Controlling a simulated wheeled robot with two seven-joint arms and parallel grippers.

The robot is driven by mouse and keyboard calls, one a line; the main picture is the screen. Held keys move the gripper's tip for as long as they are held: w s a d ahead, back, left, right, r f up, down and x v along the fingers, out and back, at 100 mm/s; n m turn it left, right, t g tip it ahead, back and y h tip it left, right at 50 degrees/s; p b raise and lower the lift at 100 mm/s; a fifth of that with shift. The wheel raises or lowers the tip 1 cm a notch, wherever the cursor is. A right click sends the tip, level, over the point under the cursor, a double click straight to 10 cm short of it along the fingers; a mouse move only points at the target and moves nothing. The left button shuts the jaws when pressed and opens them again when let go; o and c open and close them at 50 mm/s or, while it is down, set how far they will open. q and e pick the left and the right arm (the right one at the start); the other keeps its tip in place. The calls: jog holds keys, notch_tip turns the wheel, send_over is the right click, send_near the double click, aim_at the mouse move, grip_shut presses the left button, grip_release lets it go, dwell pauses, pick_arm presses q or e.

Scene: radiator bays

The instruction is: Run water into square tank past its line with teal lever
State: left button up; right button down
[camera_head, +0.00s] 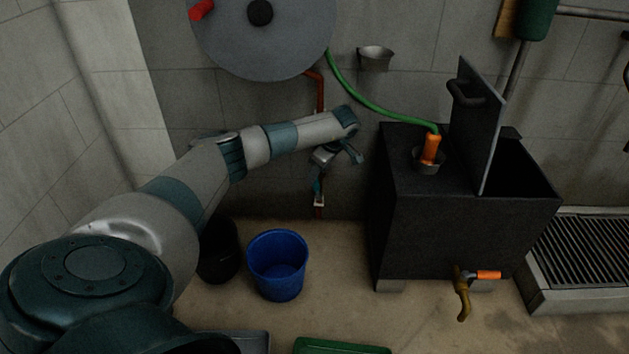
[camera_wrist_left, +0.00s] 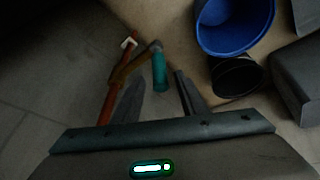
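The teal lever (camera_wrist_left: 160,72) sits on a brass valve on a red-brown pipe in the left wrist view. In the head view the lever (camera_head: 317,186) shows small below my left gripper (camera_head: 338,157). In the wrist view my left gripper (camera_wrist_left: 160,98) is open, its fingers apart, with the lever appearing between or just beyond the tips; contact cannot be told. The dark square tank (camera_head: 450,235) stands at right with its lid (camera_head: 477,125) raised. A green hose (camera_head: 375,105) runs to an orange nozzle (camera_head: 430,150) on its top. Its line and water are not visible. My right gripper is out of view.
A blue bucket (camera_head: 279,267) and a black bucket (camera_head: 218,262) stand on the floor below my left arm. A brass tap with orange handle (camera_head: 488,275) is on the tank's front. A floor grate (camera_head: 590,250) lies at right. A large round grey vessel (camera_head: 265,45) hangs above.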

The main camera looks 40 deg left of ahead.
aim_at(316, 185)
pick_arm(q)
jog(key=shift+b+x, duration=0.55)
jog(key=shift+x, duration=1.65)
grip_shut()
